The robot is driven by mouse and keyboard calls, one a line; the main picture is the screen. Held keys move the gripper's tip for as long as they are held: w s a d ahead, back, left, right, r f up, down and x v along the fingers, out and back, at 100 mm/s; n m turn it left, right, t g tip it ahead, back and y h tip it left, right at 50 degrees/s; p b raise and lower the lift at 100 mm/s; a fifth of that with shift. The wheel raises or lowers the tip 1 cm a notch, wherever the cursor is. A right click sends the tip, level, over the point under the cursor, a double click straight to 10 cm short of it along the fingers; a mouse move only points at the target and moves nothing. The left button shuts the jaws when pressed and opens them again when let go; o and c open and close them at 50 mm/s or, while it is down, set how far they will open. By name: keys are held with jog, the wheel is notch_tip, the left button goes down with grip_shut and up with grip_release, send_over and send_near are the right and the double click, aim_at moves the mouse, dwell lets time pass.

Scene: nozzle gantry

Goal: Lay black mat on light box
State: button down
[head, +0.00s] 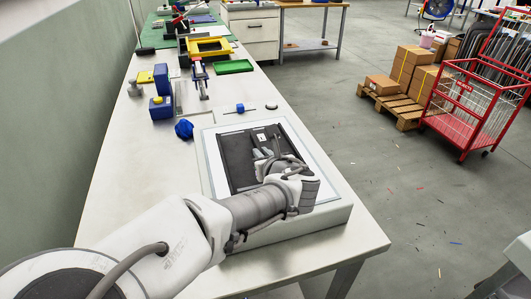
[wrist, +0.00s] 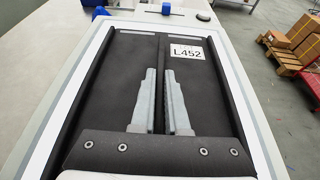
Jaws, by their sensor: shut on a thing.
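The black mat (head: 237,165) is a flat dark rectangle over the light box (head: 304,133), whose white face and grey border show around it. In the wrist view the mat (wrist: 108,90) bears a white label reading L452 near its far edge, and a ridge runs up its middle. My gripper (head: 259,157) is over the mat. In the wrist view its grey fingers (wrist: 163,78) are shut on the mat's middle ridge. The white strip of the light box (wrist: 68,88) shows along the mat's sides. Whether the mat touches the box's face I cannot tell.
A dark blue object (head: 184,129) stands just off the box's far left corner. A small blue-and-white item (head: 240,108) and a dark disc (head: 271,107) lie beyond the box. The bench's right edge is close, with open floor beyond. A green wall runs along the left.

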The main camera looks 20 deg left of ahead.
jog(key=shift+r, duration=0.15)
jog(key=shift+f, duration=0.25)
jog(key=c, duration=0.9)
grip_release()
jog(key=shift+r, duration=0.15)
